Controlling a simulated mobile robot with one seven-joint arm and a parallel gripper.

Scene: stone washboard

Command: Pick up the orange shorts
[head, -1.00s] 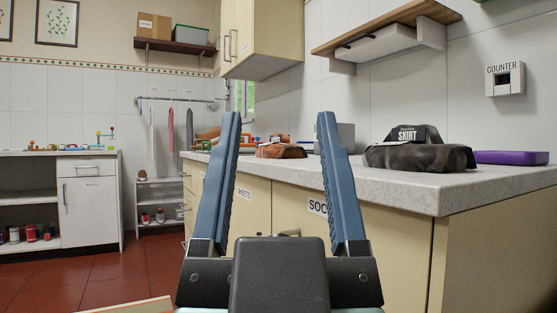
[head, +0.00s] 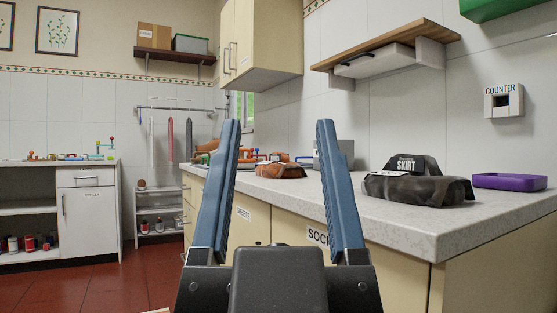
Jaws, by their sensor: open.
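An orange-brown folded cloth (head: 281,171), which looks like the orange shorts, lies on the counter beyond my gripper. It shows in the gap between the two fingers in the head view. My gripper (head: 280,125) is open and empty, its two blue fingers pointing forward and up. The gripper is apart from the cloth and in front of the counter. No label on the orange cloth can be read.
A grey speckled counter (head: 400,227) runs along the right wall. A dark folded skirt (head: 418,189) with a black label and a purple tray (head: 510,182) lie on it. A wooden shelf (head: 385,48) hangs above. Red floor (head: 90,285) is open at left.

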